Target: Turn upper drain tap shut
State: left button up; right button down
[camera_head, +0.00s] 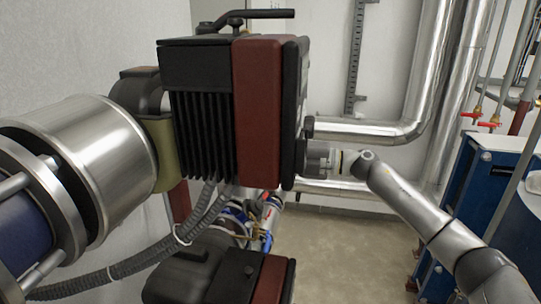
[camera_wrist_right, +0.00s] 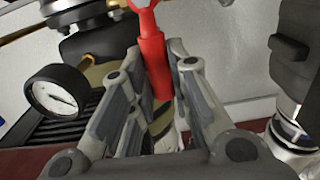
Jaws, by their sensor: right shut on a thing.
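A red tap handle (camera_wrist_right: 152,68) shows in the right wrist view, with its long part running between the fingers of my right gripper (camera_wrist_right: 155,80). The gripper is shut on this handle. A brass-coloured and metal fitting lies partly hidden below the handle, between the fingers. In the head view my right arm comes in from the right and its wrist ends at the right edge of a large black and red actuator (camera_head: 262,108). The fingers and the held tap are hidden there. My left gripper is not in view.
A round pressure gauge (camera_wrist_right: 58,92) sits left of the fingers in the right wrist view. In the head view a steel pipe flange (camera_head: 85,165) fills the left, silver pipes (camera_head: 370,132) run behind, and a blue plate exchanger (camera_head: 490,175) with red-handled valves (camera_head: 489,124) stands right.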

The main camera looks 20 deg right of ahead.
jog(key=shift+r, duration=0.1)
jog(key=c, duration=1.4)
grip_release()
jog(key=shift+o, duration=0.3)
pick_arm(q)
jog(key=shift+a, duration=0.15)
pick_arm(e)
jog(key=v, duration=1.2)
